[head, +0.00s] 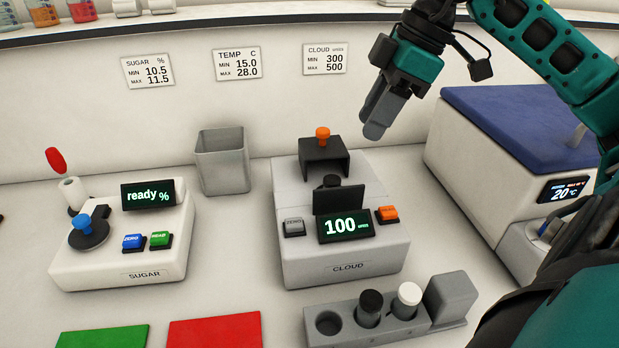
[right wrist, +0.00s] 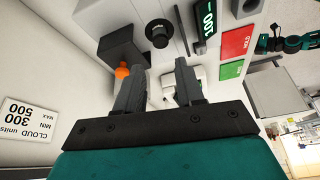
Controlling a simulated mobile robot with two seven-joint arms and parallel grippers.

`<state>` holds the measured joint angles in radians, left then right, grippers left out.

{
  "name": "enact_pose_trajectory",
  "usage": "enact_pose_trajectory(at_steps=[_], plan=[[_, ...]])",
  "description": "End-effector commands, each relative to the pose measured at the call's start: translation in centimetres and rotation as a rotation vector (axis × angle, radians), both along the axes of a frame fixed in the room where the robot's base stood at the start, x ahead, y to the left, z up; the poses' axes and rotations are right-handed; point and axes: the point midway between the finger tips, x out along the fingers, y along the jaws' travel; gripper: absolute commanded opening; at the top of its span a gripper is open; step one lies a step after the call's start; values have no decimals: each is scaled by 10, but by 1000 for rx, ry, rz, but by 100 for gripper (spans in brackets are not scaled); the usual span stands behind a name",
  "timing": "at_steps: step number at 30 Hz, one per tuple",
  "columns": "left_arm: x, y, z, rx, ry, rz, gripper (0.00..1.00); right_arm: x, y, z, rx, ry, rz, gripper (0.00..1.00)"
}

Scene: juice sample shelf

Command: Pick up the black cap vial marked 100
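A black cap (head: 331,182) shows in the well of the CLOUD meter (head: 290,262), behind the display reading 100; it also shows in the right wrist view (right wrist: 158,33). Its vial body is hidden. Another black cap vial (head: 369,304) stands in the grey rack (head: 318,340) beside a white cap vial (head: 408,297). I read no mark on either. My right gripper (head: 376,126) is in the air above and right of the CLOUD meter; in the right wrist view its fingers (right wrist: 161,82) are apart and empty. A teal and black arm, apparently my left, shows small there; its fingers are unclear.
An orange knob (head: 322,134) rises behind the meter's well. The SUGAR meter (head: 110,272) and a grey bin (head: 222,165) are left. A blue-lidded box (head: 520,120) is right. Green (head: 102,341) and red (head: 215,334) pads lie in front.

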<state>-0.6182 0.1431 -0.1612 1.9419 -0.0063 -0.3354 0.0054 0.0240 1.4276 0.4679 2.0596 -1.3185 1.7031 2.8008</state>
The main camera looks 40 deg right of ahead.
Motion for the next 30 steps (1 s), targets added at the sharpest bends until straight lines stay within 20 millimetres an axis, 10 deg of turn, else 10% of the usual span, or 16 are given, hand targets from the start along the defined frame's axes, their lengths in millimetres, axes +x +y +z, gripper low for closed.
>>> enact_pose_trajectory(at_steps=[30], plan=[[-5, -1, -4, -1, 14, -2, 43, 29, 33, -106, -4, 7, 1, 38]])
